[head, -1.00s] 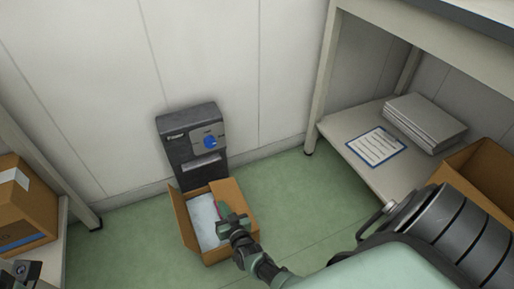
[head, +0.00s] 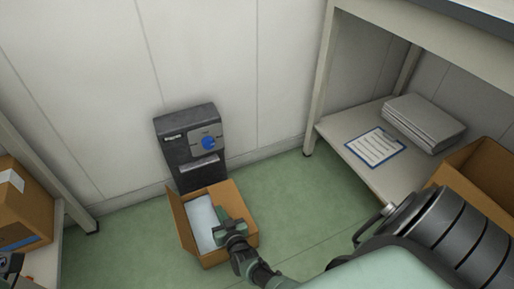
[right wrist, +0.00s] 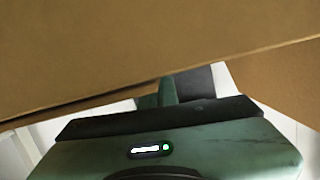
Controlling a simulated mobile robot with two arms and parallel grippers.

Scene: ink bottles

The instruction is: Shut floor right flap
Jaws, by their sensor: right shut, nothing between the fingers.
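An open cardboard box (head: 216,257) stands on the green floor in front of a dark dispenser unit. Its left flap (head: 178,218) stands up and out. Its right flap (head: 245,207) also appears raised. A pale, flat content (head: 202,222) shows inside. My right gripper (head: 224,219) is shut and empty, over the right part of the box, hiding some of it. In the right wrist view, a broad cardboard panel (right wrist: 140,50) fills the top, very close to the gripper and partly hiding its fingers. Contact cannot be told. Only a dark piece of my left arm shows at the lower left edge.
A shelf (head: 345,125) at right holds a clipboard (head: 374,148), a grey stack (head: 424,121) and a brown box (head: 485,170). Another carton (head: 22,210) is at left. Floor right of the box is clear.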

